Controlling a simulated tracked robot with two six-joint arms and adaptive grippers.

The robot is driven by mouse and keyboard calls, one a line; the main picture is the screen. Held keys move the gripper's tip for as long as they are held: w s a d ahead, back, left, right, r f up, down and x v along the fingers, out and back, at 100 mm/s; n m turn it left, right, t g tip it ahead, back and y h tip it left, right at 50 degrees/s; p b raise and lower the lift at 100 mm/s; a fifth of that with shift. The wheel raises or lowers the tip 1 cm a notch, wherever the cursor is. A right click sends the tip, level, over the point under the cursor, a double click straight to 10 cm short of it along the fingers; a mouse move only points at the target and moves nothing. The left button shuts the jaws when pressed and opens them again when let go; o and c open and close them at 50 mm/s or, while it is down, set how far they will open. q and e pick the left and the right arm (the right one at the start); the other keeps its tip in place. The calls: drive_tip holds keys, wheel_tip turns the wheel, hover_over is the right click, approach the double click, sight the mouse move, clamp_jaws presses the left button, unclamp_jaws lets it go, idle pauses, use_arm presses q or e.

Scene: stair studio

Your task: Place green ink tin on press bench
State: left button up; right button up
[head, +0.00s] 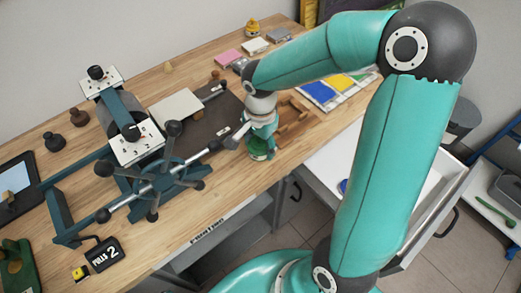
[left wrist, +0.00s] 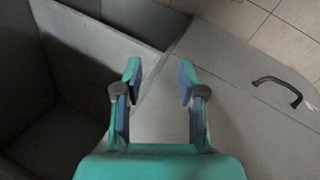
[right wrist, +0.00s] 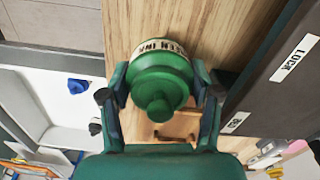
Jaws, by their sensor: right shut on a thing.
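The green ink tin (right wrist: 160,78) is between the fingers of my right gripper (right wrist: 160,98), which is shut on it. Its knobbed green end faces the right wrist camera, and part of its pale label shows. In the head view the tin (head: 260,149) is at the front edge of the wooden press bench (head: 215,205), below my right gripper (head: 262,122). I cannot tell whether it touches the wood. My left gripper (left wrist: 158,82) is open and empty in the left wrist view, over a grey bin and cabinet; it is hidden in the head view.
A teal press (head: 130,130) with a spoked handwheel (head: 165,182) stands left of the tin. A dark bed (head: 212,118), a wooden rack (head: 295,118) and a colour tray (head: 335,90) lie nearby. An open white drawer (head: 425,205) juts out at the right.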

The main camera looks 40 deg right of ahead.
sight(260, 152)
drive_tip(key=shift+f, duration=1.55)
drive_tip(key=shift+f, duration=0.1)
drive_tip(key=o, duration=1.5)
drive_tip(key=shift+c, duration=0.2)
wheel_tip(260, 152, up, 11)
drive_tip(key=shift+r, duration=0.65)
